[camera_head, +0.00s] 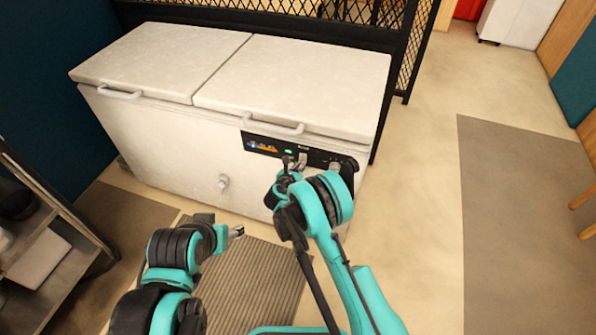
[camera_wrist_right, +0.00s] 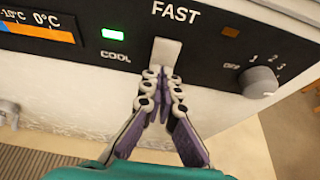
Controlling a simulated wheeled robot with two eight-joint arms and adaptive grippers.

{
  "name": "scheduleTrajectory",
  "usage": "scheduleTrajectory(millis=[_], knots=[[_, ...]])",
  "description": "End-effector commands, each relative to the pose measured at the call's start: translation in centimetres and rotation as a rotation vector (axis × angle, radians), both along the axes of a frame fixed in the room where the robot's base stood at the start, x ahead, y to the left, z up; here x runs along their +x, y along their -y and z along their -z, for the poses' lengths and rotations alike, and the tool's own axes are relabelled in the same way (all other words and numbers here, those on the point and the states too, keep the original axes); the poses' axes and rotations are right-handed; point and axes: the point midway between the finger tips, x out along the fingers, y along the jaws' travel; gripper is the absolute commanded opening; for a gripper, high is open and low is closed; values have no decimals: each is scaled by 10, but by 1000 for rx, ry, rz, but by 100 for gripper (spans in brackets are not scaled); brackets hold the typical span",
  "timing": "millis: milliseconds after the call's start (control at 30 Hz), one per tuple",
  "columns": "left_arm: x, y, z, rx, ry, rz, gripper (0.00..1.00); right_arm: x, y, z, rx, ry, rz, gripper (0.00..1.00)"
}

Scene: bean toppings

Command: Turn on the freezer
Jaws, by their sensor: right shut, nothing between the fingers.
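The freezer (camera_head: 230,80) is a white chest with two closed lids, and its black control panel (camera_head: 262,146) is at the front right. The right wrist view shows a light-coloured switch (camera_wrist_right: 165,52) between the words FAST and COOL. A green light (camera_wrist_right: 115,33) is lit above COOL. A grey dial (camera_wrist_right: 258,82) marked OFF, 1, 2, 3 sits to the right. My right gripper (camera_wrist_right: 163,75) is shut and empty, its tips at the switch's lower end; contact is unclear. It also shows before the panel (camera_head: 287,160). My left gripper (camera_head: 237,231) is low in front of the freezer, its jaws unclear.
A small orange light (camera_wrist_right: 253,33) is above the dial. A display (camera_wrist_right: 40,25) showing temperatures is at the panel's left. A metal shelf cart (camera_head: 50,225) stands at the left. A black mesh partition (camera_head: 415,45) is behind the freezer.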

Motion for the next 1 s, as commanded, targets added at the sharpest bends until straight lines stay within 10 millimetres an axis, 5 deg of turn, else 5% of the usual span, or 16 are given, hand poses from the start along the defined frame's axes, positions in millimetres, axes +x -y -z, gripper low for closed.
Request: scheduleTrajectory(millis=[633, 1000], knots=[[0, 0, -1, 0, 0, 0, 56, 6, 2, 2, 1, 0, 0, 0], [0, 0, -6, 0, 0, 0, 56, 7, 3, -13, -1, 2, 1, 0]])
